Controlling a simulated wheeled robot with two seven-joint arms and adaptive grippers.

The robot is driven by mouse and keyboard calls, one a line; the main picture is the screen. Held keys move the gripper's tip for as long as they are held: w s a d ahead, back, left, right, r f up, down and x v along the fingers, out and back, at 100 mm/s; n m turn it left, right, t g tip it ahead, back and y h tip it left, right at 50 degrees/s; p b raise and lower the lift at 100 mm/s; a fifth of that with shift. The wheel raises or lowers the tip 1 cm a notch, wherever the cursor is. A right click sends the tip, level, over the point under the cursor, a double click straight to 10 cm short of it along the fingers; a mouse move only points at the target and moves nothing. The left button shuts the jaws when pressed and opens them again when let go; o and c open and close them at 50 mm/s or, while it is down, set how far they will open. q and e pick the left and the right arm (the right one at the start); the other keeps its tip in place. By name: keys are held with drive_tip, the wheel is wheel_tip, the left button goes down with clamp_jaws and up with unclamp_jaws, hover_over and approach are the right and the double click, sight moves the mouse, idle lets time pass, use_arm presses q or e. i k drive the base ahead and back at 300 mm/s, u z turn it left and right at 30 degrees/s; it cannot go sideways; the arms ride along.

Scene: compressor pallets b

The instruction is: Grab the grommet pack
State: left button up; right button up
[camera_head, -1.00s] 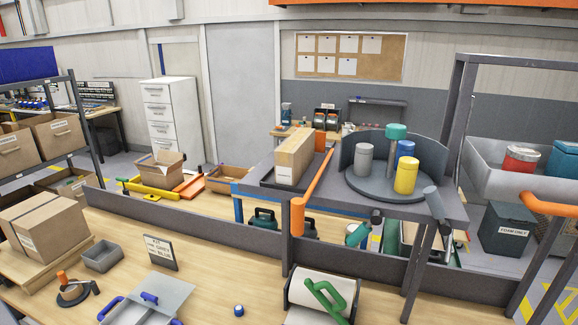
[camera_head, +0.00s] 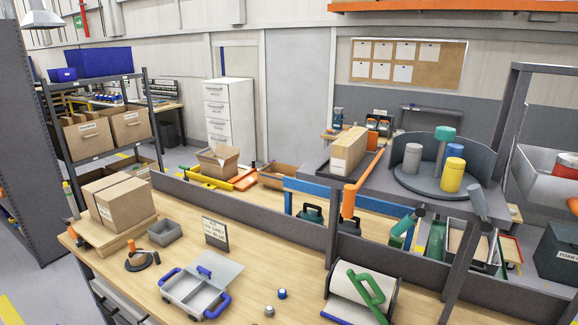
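I cannot make out which thing, if any, is the grommet pack; no readable label names it. On the wooden bench (camera_head: 240,275) stand an open clear-lidded case (camera_head: 190,292) with blue handles, a small grey tray (camera_head: 165,232) and a small dark sign (camera_head: 215,233) whose text is mostly too small to read. A small blue-topped piece (camera_head: 282,294) and a small grey piece (camera_head: 269,310) stand near the front edge. Neither of my grippers is in view.
Cardboard boxes (camera_head: 125,203) sit on a wooden pallet at the bench's left. A roll dispenser (camera_head: 360,290) with a green handle stands front right. A raised shelf holds a long carton (camera_head: 349,150) and a turntable (camera_head: 420,185) with coloured canisters. A dark rail (camera_head: 250,220) runs along the bench's back.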

sight(342, 151)
drive_tip(key=z, duration=0.95)
drive_tip(key=k, duration=0.1)
drive_tip(key=u, duration=1.95)
drive_tip(key=i, duration=0.75)
drive_tip(key=z, duration=0.3)
